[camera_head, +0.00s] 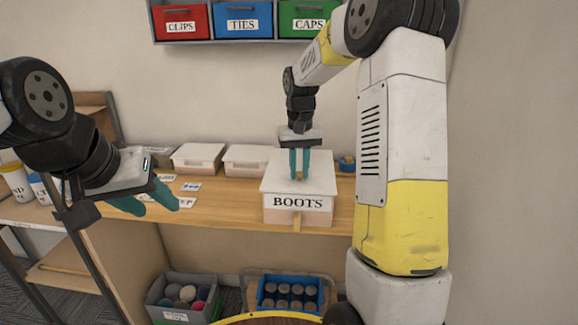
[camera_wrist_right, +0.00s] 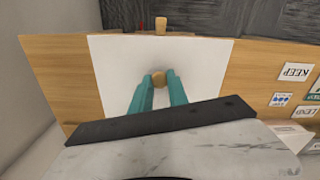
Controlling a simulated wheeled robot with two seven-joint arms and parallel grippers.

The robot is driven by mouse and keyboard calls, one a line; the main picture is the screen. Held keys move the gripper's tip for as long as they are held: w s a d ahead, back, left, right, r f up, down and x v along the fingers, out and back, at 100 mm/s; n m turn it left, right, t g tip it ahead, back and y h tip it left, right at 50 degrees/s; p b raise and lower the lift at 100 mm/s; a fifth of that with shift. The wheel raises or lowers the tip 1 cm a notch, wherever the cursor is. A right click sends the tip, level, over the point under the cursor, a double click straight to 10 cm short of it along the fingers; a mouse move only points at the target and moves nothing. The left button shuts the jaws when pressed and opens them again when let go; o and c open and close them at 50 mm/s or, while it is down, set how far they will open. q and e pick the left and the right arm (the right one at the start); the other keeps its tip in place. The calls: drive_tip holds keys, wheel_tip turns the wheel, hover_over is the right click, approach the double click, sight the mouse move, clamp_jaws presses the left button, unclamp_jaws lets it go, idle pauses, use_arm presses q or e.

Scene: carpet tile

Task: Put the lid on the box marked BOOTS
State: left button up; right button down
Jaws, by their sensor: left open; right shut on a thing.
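The pale box marked BOOTS (camera_head: 298,214) stands at the front edge of the wooden shelf top. Its white lid (camera_head: 275,178) lies over the box top, about level, covering the opening. No clear gap shows between lid and box, but I cannot tell whether it is fully seated. My right gripper (camera_head: 299,174) is shut on the lid's round wooden knob (camera_wrist_right: 158,78), from above. The lid (camera_wrist_right: 205,58) fills the middle of the right wrist view. My left gripper (camera_head: 160,203) is open and empty, left of the box above the shelf top.
Two lidded pale boxes (camera_head: 198,157) (camera_head: 246,159) stand behind, against the wall. Labelled cards (camera_head: 191,187) lie left of the BOOTS box. Red, blue and green bins (camera_head: 242,22) hang above. Crates (camera_head: 178,298) sit below.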

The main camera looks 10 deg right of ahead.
drive_tip(key=c, duration=1.2)
unclamp_jaws()
drive_tip(key=shift+r, duration=0.1)
drive_tip(key=shift+r, duration=0.35)
wheel_tip(320, 180, up, 7)
drive_tip(key=shift+s+r, duration=0.1)
drive_tip(key=shift+s, duration=0.05)
drive_tip(key=s+a+r+t, duration=0.1)
drive_tip(key=s+t, duration=0.1)
drive_tip(key=s, duration=0.6)
drive_tip(key=s+r+t+y, duration=0.1)
drive_tip(key=s+t, duration=0.1)
drive_tip(key=s, duration=0.7)
drive_tip(key=s+a+r+t+y, duration=0.1)
drive_tip(key=s+t, duration=0.1)
drive_tip(key=s, duration=0.6)
drive_tip(key=shift+s+a+n, duration=0.25)
drive_tip(key=shift+a+n, duration=0.05)
drive_tip(key=shift+n, duration=0.1)
